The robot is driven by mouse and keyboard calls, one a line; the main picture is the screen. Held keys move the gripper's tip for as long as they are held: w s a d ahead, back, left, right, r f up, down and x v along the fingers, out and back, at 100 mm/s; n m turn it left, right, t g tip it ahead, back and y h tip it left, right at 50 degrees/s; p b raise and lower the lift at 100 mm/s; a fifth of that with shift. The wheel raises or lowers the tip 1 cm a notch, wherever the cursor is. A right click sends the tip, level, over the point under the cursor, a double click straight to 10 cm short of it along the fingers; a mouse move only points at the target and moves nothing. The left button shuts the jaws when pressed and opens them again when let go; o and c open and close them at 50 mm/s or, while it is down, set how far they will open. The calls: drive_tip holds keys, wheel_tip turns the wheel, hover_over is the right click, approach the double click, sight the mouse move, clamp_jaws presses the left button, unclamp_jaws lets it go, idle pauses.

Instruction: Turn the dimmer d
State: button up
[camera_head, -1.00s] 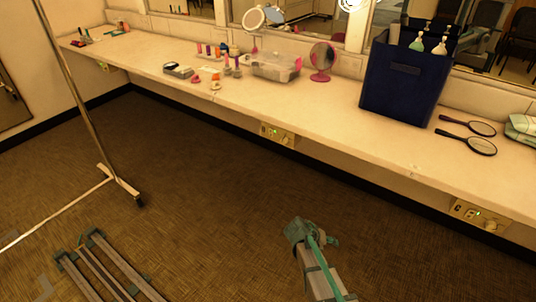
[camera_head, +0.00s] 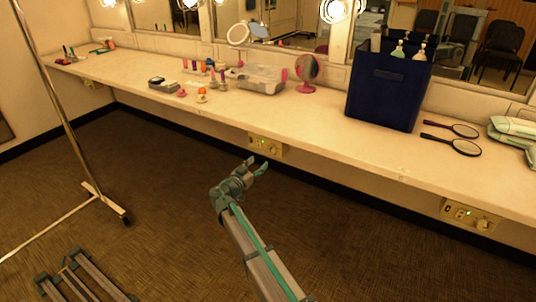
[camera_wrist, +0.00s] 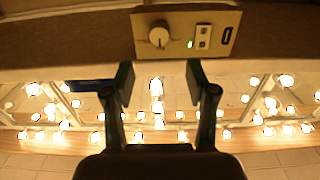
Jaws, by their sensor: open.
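Beige dimmer panels sit on the front face under the counter. The middle panel (camera_head: 265,145) has a green light and a round knob (camera_head: 275,150). It fills the top of the wrist view, with the pale knob (camera_wrist: 159,36) beside a green light and switches (camera_wrist: 203,36). No letter d is legible on any panel. My gripper (camera_head: 257,165) is open and empty, just below the middle panel in the head view. In the wrist view its two fingers (camera_wrist: 160,82) are spread below the knob, apart from it.
Another panel (camera_head: 470,216) is at the right and one (camera_head: 88,85) at the far left. A metal rack (camera_head: 75,140) stands at left. The floor is clear before the middle panel.

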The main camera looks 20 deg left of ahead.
sight(270, 151)
drive_tip(key=w, duration=0.3)
drive_tip(key=w+d, duration=0.1)
drive_tip(key=w, duration=0.4)
drive_tip(key=shift+w+d, duration=0.3)
drive_tip(key=shift+w, duration=0.05)
clamp_jaws()
